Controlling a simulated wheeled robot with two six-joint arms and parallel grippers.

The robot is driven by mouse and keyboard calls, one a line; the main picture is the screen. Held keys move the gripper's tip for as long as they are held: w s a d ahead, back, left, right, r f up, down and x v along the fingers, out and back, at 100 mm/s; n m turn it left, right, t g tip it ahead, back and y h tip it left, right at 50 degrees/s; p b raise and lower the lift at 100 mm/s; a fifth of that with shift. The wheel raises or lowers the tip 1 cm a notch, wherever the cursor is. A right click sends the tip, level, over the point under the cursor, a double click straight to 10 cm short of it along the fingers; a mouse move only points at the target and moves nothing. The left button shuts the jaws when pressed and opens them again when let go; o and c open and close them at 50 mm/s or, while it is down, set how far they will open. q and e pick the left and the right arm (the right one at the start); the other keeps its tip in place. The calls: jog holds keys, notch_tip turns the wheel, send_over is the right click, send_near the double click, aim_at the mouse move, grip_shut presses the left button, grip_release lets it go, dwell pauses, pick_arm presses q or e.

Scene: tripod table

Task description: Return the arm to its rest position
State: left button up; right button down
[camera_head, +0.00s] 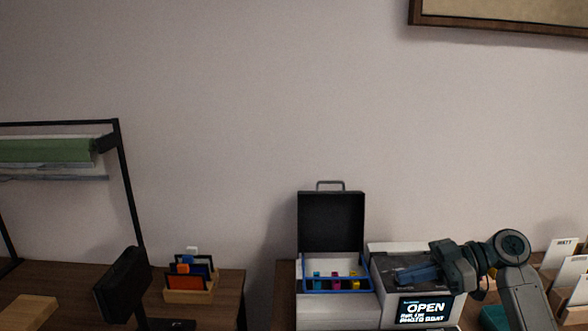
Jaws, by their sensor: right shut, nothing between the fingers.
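My right arm comes up from the lower right edge and bends to the left. Its gripper (408,276) points left, in front of or over the white printer-like machine (398,257); I cannot tell whether it touches it. The fingers are shut with nothing between them. My left gripper is not in view.
A wooden holder (190,294) stands on the left table, near a black panel (122,285). Wooden racks (566,290) stand far right.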

jog(key=s+a+f+m+t+h, duration=0.15)
jog(key=s+f+m+h, duration=0.35)
jog(key=f, duration=0.8)
jog(key=s+a+f+m+t+h, duration=0.15)
jog(key=s+f+m, duration=0.25)
jog(key=s+f, duration=0.55)
jog(key=s+d+f+m+h, duration=0.3)
jog(key=s+f+m+h, duration=0.1)
jog(key=s, duration=0.4)
jog(key=s+d+f+m+h, duration=0.4)
jog(key=s+h, duration=0.1)
jog(key=s, duration=0.4)
notch_tip(320, 180, down, 28)
jog(key=w+d+g, duration=0.1)
jog(key=d, duration=0.1)
jog(key=s+d+f, duration=0.1)
jog(key=s+f, duration=0.6)
jog(key=f, duration=0.2)
jog(key=s+f+g, duration=0.1)
jog(key=s+f, duration=0.6)
jog(key=f, duration=0.3)
jog(key=shift+s+d, duration=0.3)
jog(key=shift+d, duration=0.05)
